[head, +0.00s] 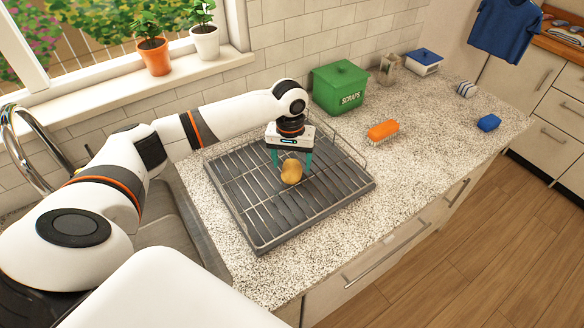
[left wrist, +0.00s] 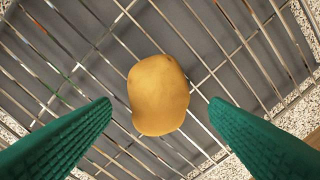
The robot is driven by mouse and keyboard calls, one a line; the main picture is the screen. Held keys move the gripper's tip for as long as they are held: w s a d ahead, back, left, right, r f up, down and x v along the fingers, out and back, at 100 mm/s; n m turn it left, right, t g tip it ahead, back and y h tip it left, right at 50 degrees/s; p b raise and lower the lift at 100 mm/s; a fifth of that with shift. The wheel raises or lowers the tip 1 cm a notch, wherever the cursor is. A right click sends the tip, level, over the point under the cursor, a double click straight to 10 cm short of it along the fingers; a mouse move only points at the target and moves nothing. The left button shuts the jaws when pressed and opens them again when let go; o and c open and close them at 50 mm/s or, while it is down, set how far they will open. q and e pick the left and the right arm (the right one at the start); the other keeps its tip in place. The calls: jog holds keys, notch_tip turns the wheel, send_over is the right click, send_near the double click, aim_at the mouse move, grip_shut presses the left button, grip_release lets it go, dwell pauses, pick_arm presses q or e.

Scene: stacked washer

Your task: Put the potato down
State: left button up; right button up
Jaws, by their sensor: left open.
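The potato (head: 291,171) is yellow-brown and lies on the wire dish rack (head: 240,205) on the speckled counter. In the left wrist view the potato (left wrist: 158,95) rests on the rack's metal bars, between and slightly beyond my fingertips. My left gripper (head: 291,168) points down over the rack with its green fingers on either side of the potato. In the left wrist view its fingers (left wrist: 160,108) are spread, with a gap on each side of the potato. My right gripper is not in view.
A green scraps bin (head: 340,88) stands behind the rack. An orange brush (head: 383,130) and a blue sponge-like item (head: 489,122) lie to the right, with bare counter around them. A sink with a faucet (head: 25,130) is at left, and potted plants (head: 154,55) stand on the windowsill.

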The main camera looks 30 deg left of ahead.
aim_at(291, 167)
pick_arm(q)
notch_tip(291, 167, up, 9)
jog(key=b, duration=0.1)
jog(key=shift+a, duration=0.1)
dwell(0.6)
